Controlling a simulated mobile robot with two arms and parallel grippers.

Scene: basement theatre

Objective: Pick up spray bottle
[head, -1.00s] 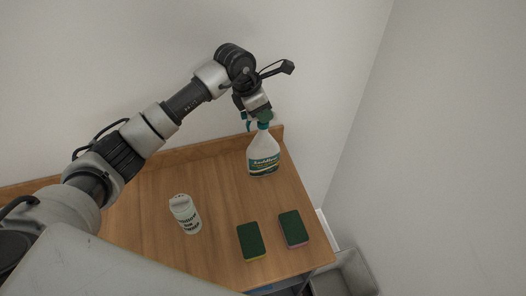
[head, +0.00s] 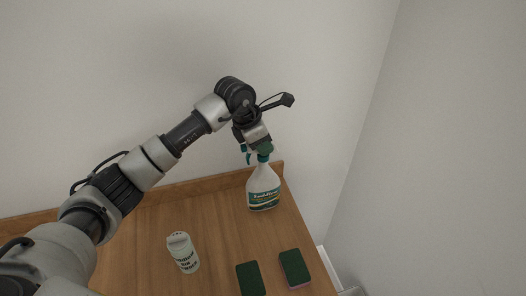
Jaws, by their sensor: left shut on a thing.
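The spray bottle (head: 263,189) is white with a teal label and a teal spray head. It is upright at the back right of the wooden table in the head view. My left gripper (head: 262,149) points down from above and is shut on the bottle's spray head, hiding part of it. I cannot tell whether the bottle's base touches the table. My right gripper is not in view.
A white shaker can (head: 183,252) stands on the wooden table (head: 220,235) left of the bottle. Two green-topped sponges, one on the left (head: 250,279) and one on the right (head: 294,267), lie at the front. Walls stand close behind and to the right.

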